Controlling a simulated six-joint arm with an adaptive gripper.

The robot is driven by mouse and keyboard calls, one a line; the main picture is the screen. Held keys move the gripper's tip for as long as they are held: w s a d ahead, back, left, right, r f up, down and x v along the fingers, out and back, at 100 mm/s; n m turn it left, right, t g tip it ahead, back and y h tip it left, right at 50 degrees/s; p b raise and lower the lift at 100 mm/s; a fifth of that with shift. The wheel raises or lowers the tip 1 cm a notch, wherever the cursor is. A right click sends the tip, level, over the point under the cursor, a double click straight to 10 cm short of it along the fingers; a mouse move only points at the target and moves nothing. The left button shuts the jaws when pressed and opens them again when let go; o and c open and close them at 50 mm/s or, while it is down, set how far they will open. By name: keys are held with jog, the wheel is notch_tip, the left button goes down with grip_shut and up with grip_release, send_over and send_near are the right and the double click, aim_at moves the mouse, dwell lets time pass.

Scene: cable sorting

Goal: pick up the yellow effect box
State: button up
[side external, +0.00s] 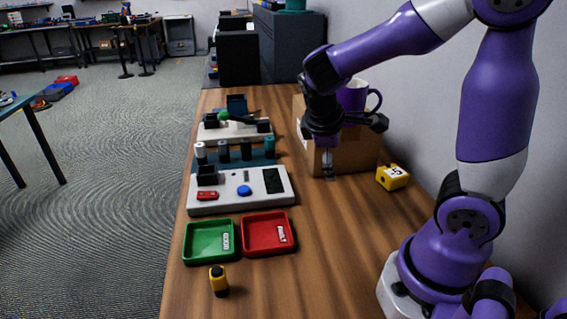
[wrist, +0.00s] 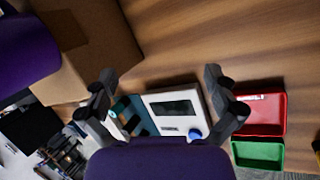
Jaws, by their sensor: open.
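A yellow box with a white marked label (side external: 392,177) lies on the table at the right, beside the cardboard box; I take it for the effect box. It does not show clearly in the wrist view. A smaller yellow and black piece (side external: 219,281) stands in front of the trays. My gripper (side external: 327,168) is above the table in front of the cardboard box, left of the yellow box and apart from it. In the wrist view my gripper (wrist: 159,88) has its fingers wide apart, with nothing between them.
A cardboard box (side external: 345,160) with a purple mug (side external: 352,95) stands behind my gripper. A white device (side external: 240,190) lies left of it, with a green tray (side external: 207,258) and a red tray (side external: 249,247) in front. The table right of the trays is clear.

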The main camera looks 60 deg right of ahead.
aim_at(390, 172)
jog(key=s+d+f+n+g+h, duration=0.1)
jog(key=d+n+g, duration=0.1)
jog(key=s+d+f+n+g+h, duration=0.1)
jog(key=d+f+n+g+h, duration=0.1)
jog(key=d, duration=0.1)
jog(key=s+d+f+n+g+h, duration=0.1)
jog(key=d+f+n+g+h, duration=0.1)
jog(key=shift+s+d+g, duration=0.2)
jog(key=shift+d+g, duration=0.1)
jog(key=shift+d, duration=0.05)
jog(key=shift+s+d+f+n+h, duration=0.1)
jog(key=shift+s+d+n+h, duration=0.15)
jog(key=shift+n+h, duration=0.2)
jog(key=shift+s+d+f+g, duration=0.1)
jog(key=shift+s+d+g, duration=0.15)
jog(key=shift+g, duration=0.15)
jog(key=x, duration=0.9)
jog(key=shift+s+d+f, duration=0.15)
jog(key=shift+s+f, duration=0.05)
jog(key=shift+f, duration=0.2)
jog(key=c, duration=1.3)
